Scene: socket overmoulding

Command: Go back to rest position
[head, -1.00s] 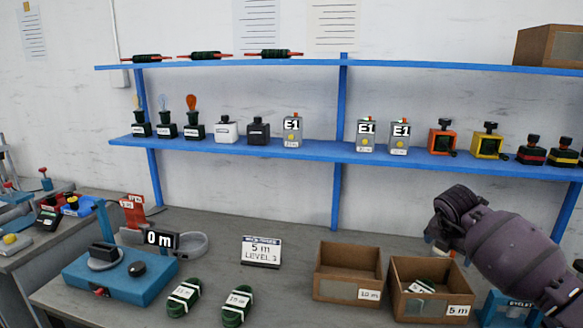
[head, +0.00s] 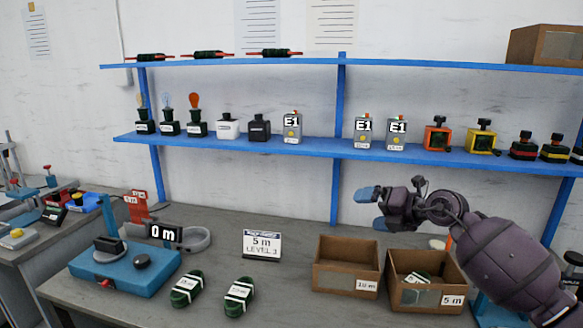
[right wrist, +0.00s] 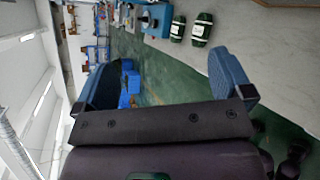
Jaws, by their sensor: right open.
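My right gripper (head: 371,207) is in the head view at centre right, above the back of the workbench and above the two cardboard boxes. Its blue fingers are apart with nothing between them. In the right wrist view its two blue fingers (right wrist: 165,80) stand wide apart and empty. My right arm (head: 510,265) comes in from the lower right corner. My left gripper is in neither view.
A 10 m box (head: 346,266) and a 5 m box (head: 408,292) with a coil inside stand below my right gripper. Two green coils (head: 187,289) and a blue device (head: 125,275) are to the left. A blue shelf (head: 330,148) with several items runs behind.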

